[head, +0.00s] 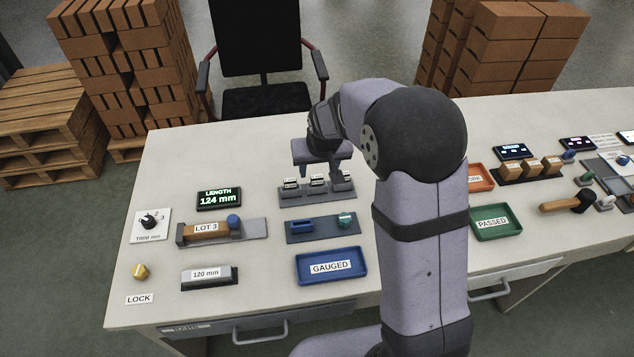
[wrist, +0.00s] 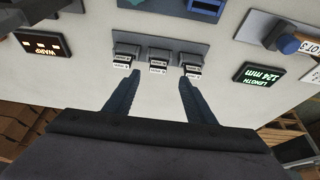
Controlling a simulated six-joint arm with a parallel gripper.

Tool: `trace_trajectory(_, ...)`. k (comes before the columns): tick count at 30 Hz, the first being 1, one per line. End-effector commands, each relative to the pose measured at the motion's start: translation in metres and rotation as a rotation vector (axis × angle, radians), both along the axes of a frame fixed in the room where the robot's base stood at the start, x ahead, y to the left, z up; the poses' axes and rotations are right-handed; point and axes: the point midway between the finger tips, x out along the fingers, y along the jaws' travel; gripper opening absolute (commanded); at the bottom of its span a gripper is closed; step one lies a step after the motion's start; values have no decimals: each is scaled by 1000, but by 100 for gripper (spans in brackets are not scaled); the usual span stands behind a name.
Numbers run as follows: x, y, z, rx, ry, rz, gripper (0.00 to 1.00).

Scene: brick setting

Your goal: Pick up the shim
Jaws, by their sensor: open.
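A grey rack (head: 327,193) holds three small dark pieces with white labels, which look like shims: a left one (head: 290,183), a middle one (head: 317,181) and a right one (head: 337,178). Their labels are too small to read. My gripper (head: 322,162) is above and just behind the rack, with its fingertips hard to make out in the head view. In the wrist view my gripper (wrist: 160,77) is open and empty. The middle shim (wrist: 158,60) shows between the fingers, the outer two near the fingertips. The height gap is unclear.
In front of the rack are a blue-grey plate (head: 300,230) with a blue slot piece and teal knob, and the blue GAUGED tray (head: 355,276). The LOT 3 brick (head: 206,229) sits in a gauge left, below a LENGTH display (head: 219,199) reading 124 mm. A green PASSED tray (head: 513,232) is right.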

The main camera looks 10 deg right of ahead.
Motion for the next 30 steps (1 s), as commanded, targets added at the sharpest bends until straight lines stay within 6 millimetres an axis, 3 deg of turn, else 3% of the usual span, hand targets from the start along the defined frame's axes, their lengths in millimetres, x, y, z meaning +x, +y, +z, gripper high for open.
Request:
trace_trajectory(20, 10, -2, -25, 1, 6, -5, 50)
trace_trajectory(30, 27, -4, -56, 1, 6, -4, 50)
